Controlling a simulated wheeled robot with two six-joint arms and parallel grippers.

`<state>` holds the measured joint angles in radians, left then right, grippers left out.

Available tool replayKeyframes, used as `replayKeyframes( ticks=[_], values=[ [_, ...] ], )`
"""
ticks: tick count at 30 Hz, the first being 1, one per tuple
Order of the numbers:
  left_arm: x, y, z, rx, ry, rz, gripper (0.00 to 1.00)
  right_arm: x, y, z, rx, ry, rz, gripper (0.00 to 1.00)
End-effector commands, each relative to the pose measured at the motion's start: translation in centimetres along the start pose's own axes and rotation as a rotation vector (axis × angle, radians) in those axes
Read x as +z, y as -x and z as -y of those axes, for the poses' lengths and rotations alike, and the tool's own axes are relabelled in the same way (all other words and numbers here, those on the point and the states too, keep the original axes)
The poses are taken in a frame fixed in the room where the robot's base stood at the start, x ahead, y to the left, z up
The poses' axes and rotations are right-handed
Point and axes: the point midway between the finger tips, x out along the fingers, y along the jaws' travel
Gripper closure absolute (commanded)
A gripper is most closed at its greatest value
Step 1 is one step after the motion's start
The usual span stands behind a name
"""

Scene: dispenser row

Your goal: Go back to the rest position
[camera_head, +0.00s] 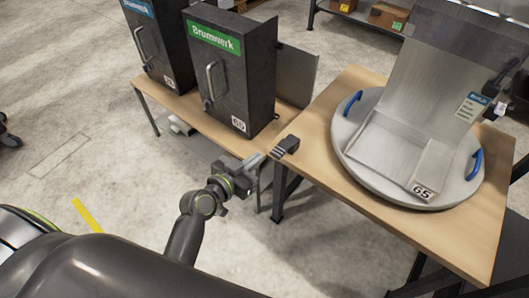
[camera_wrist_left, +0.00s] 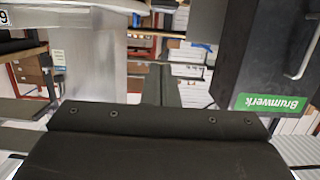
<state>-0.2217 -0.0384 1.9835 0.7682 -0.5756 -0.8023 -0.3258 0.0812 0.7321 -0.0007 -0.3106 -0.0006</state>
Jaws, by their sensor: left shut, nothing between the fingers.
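My left gripper (camera_head: 272,154) reaches in from the lower left in the head view. It is shut and empty, in the air in front of the gap between the two tables. In the left wrist view its shut fingers (camera_wrist_left: 160,86) stick up past the dark gripper body. It appears to touch nothing. At the right edge of the head view a dark mechanism (camera_head: 503,88) is partly cut off by the frame. It may be my right gripper, and its jaws cannot be made out.
A dark Brumwerk cabinet (camera_head: 232,75) with a green label stands on the left table (camera_head: 190,102), next to a blue-labelled cabinet (camera_head: 150,42). A metal dispenser (camera_head: 425,90) stands on a round turntable (camera_head: 358,150) with blue handles, on the right table (camera_head: 420,225). Open floor (camera_head: 60,90) lies left.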

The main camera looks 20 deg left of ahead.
Motion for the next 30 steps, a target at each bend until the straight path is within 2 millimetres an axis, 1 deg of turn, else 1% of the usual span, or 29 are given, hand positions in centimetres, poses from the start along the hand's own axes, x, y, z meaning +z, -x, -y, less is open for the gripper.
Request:
replayKeyframes(
  ticks=[1, 3, 6, 24, 26, 27, 29, 30],
  values=[
    [0.1, 0.6, 0.0, -0.001, 0.000, 0.001, 1.00, 0.1, -0.1, 0.0, 0.000, 0.000, 0.001, 0.66],
    [0.1, 1.1, 0.0, 0.000, -0.001, 0.000, 1.00, 0.1, -0.1, 0.0, 0.000, 0.000, 0.003, 0.66],
    [0.0, 1.6, 0.0, 0.000, -0.001, 0.001, 1.00, 0.0, -0.1, 0.0, 0.000, 0.000, 0.003, 0.66],
    [0.2, 1.6, 0.0, -0.001, 0.002, 0.005, 1.00, -0.1, -0.1, -0.1, 0.002, 0.000, -0.001, 0.66],
    [0.9, 1.5, 0.2, -0.006, 0.009, 0.025, 1.00, -0.1, 0.1, -0.2, 0.002, 0.000, -0.001, 0.66],
    [1.8, 1.4, 0.3, -0.012, 0.018, 0.047, 1.00, -0.1, 0.2, -0.2, 0.002, 0.000, 0.000, 0.66],
    [3.9, 1.2, 0.7, -0.026, 0.038, 0.099, 1.00, -0.1, 0.6, -0.2, 0.001, 0.001, 0.000, 0.66],
    [5.7, 1.2, 1.0, -0.039, 0.055, 0.142, 1.00, -0.1, 0.9, -0.2, 0.001, 0.001, 0.000, 0.66]
  ],
)
